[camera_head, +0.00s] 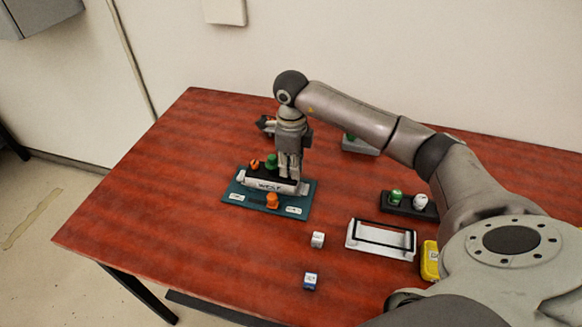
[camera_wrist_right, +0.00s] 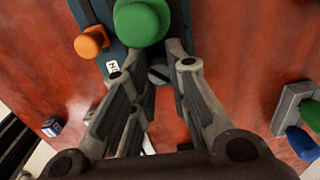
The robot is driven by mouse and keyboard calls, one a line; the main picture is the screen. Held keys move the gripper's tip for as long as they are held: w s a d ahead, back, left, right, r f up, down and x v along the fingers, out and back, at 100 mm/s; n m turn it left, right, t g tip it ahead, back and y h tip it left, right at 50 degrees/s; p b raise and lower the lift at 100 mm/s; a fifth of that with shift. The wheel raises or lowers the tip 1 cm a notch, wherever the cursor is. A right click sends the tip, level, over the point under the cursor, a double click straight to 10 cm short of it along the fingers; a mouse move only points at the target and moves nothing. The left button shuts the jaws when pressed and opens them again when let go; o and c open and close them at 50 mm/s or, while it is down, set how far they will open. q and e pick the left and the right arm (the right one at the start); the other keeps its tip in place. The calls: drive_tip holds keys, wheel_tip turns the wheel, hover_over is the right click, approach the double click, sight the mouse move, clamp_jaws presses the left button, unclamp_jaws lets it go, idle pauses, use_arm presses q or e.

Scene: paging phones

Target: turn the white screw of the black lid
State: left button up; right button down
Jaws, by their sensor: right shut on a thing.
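The black lid (camera_head: 262,172) sits on a white lettered body (camera_head: 262,184) on a teal plate (camera_head: 239,192), left of the table's middle. My right gripper (camera_head: 290,178) points down at the lid's right end. In the right wrist view a pale grey slotted screw head (camera_wrist_right: 158,72), which I take for the white screw, shows between the fingertips of my right gripper (camera_wrist_right: 151,72). The gripper is shut on it. In the head view the fingers hide the screw. My left gripper is out of view.
Green (camera_head: 270,161) and orange (camera_head: 254,164) knobs stand beside the gripper; another orange knob (camera_head: 272,201) is in front. Two small cubes (camera_head: 317,239) (camera_head: 310,281), a white frame (camera_head: 358,246) and a black knob block (camera_head: 408,205) lie to the right. The table's left side is clear.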

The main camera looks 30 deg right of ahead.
drive_tip(key=n+b, duration=0.2)
drive_tip(key=shift+f+n, duration=0.15)
drive_tip(key=shift+n, duration=0.25)
drive_tip(key=shift+n+b, duration=0.65)
drive_tip(key=shift+n, duration=0.45)
drive_tip(key=shift+r, duration=0.2)
drive_tip(key=c, duration=1.3)
unclamp_jaws()
drive_tip(key=shift+c, duration=0.2)
drive_tip(key=shift+r, duration=0.2)
wheel_tip(320, 180, up, 12)
drive_tip(key=shift+f, duration=0.25)
